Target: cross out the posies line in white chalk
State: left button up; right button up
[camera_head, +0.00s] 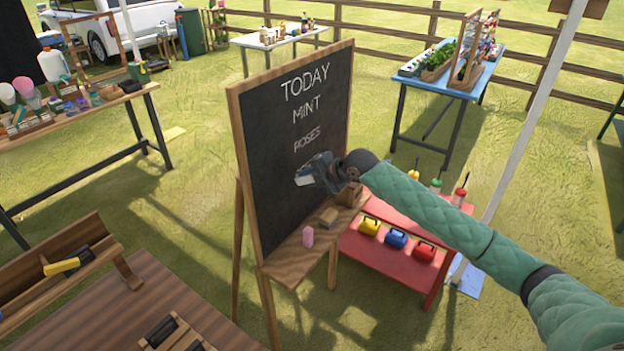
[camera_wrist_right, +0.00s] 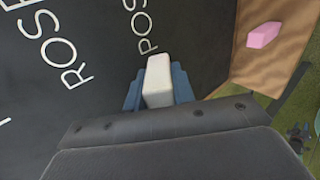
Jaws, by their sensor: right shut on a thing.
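The chalkboard (camera_head: 280,200) stands upright in a wooden frame and reads TODAY, MINT and ROSES (camera_head: 307,139) in white. My right gripper (camera_head: 312,177) is in front of the board below ROSES and hides the lettering there. It is shut on a white chalk (camera_head: 304,179), which also shows between the blue fingers in the right wrist view (camera_wrist_right: 158,80). In that view the posies line (camera_wrist_right: 140,28) shows as POS just beyond the chalk, the rest hidden. I cannot tell whether the chalk touches the board. My left gripper is out of view.
A wooden table (camera_head: 150,290) is at the lower left.

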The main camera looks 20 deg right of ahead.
jog(key=shift+w+a, duration=0.35)
jog(key=shift+w, duration=0.15)
dwell(0.8)
jog(key=shift+d, duration=0.1)
jog(key=shift+w+d+b, duration=3.75)
jog(key=shift+w+d, duration=1.15)
jog(key=shift+d, duration=1.3)
jog(key=s+a+p, duration=0.1)
jog(key=s+a, duration=0.3)
jog(key=a, duration=0.1)
